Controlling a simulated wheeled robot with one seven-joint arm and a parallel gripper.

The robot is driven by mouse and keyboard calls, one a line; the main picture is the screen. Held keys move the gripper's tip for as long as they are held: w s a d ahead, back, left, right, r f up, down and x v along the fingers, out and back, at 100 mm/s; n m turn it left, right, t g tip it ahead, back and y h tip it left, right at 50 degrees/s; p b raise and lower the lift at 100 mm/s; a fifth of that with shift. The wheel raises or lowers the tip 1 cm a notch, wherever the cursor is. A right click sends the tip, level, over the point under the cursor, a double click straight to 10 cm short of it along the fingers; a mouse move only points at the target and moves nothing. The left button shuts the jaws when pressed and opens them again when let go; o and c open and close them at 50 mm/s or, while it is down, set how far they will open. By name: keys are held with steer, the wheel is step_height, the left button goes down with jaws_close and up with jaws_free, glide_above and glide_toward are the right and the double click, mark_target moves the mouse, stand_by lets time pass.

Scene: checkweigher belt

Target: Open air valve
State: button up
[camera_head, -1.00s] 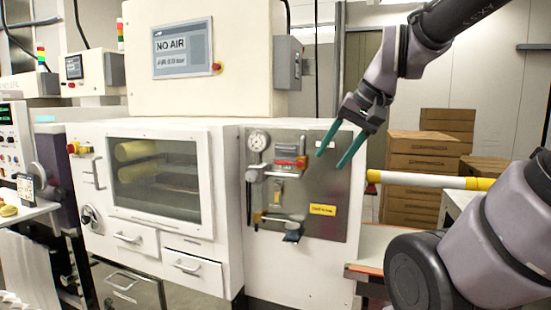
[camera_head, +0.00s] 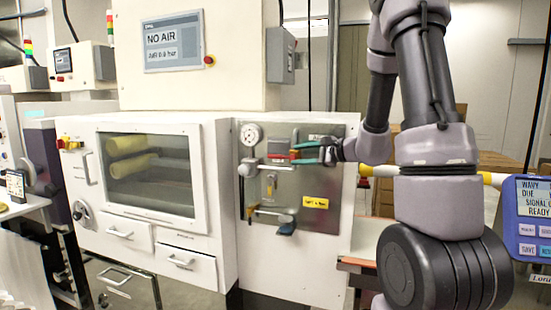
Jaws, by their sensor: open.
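The air panel (camera_head: 330,190) is a grey metal plate on the front of the white machine. It bears a round gauge (camera_head: 250,134) and a valve with a red handle (camera_head: 280,156). My gripper (camera_head: 293,155) comes in from the right with its teal fingers apart, pointing left at the red handle. The fingertips are at the handle's right end, one above and one below it in the picture. I cannot tell whether they touch it. A blue-grey part (camera_head: 287,228) sits lower on the panel. The screen (camera_head: 173,43) above reads NO AIR.
A yellow label (camera_head: 315,202) is on the panel. A grey box (camera_head: 280,54) juts out above. A white and yellow rail (camera_head: 487,178) runs behind my arm. A blue display (camera_head: 533,200) stands at the far right.

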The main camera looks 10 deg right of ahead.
mark_target(281, 156)
steer(key=x, duration=1)
steer(key=shift+a, duration=0.15)
jaws_close()
stand_by(1.0)
